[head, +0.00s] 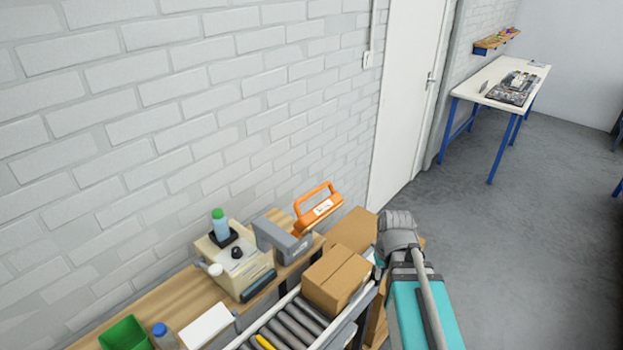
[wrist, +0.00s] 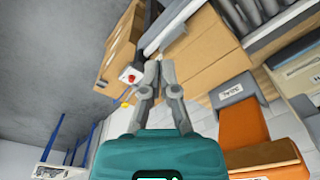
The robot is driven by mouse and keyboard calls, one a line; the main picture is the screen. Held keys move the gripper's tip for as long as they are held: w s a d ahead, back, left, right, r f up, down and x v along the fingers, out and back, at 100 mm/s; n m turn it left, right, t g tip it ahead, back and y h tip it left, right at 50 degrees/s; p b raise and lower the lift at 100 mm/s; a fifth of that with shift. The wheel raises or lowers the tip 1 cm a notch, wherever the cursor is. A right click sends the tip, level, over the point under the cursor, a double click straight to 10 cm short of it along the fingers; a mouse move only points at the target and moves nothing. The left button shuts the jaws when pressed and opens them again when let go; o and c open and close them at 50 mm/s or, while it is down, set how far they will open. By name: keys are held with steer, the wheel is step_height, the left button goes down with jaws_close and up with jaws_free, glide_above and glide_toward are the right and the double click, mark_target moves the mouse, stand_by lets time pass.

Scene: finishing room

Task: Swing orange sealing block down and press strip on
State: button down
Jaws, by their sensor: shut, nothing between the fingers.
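The orange sealing block (head: 318,210) has a looped orange handle and a white label. It stands raised at the back of the bench in the head view, beside a grey housing (head: 283,238). Orange parts that look like the same block (wrist: 250,130) show at the lower right of the wrist view. A closed cardboard box (head: 336,277) sits on the rollers in front of it. My gripper (wrist: 157,72) is shut and empty, apart from the orange block, with the boxes beyond its fingertips. In the head view my arm mostly hides it. I cannot make out the strip.
A roller conveyor (head: 290,325) runs along the bench, with a beige machine (head: 236,262) and green bin (head: 124,333) to the left. Another carton (head: 352,230) stands behind the box. A red button (wrist: 131,78) shows near my fingers. The floor (head: 520,240) at right is open.

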steer(key=w+a+r+n+t+y+p, duration=0.1)
steer(key=w+a+r+n+p, duration=0.3)
steer(key=w+a+r+p, duration=0.5)
steer(key=w+a+r+n+t+y+p, duration=0.1)
steer(key=w+a+r+n+y+p, duration=0.2)
steer(key=w+a+r+p, duration=0.6)
steer(key=w+r+n+p, duration=0.2)
steer(key=w+r+p, duration=0.1)
steer(key=r, duration=0.3)
steer(key=shift+w+a+r, duration=0.2)
steer(key=shift+a+r, duration=0.1)
steer(key=shift+a, duration=0.1)
steer(key=shift+f, duration=0.2)
step_height(320, 180, down, 11)
steer(key=a+b, duration=0.1)
steer(key=b, duration=1)
steer(key=shift+w+a, duration=0.2)
steer(key=shift+a, duration=0.05)
steer(key=shift+s+f+b, duration=0.2)
steer(key=shift+b, duration=0.1)
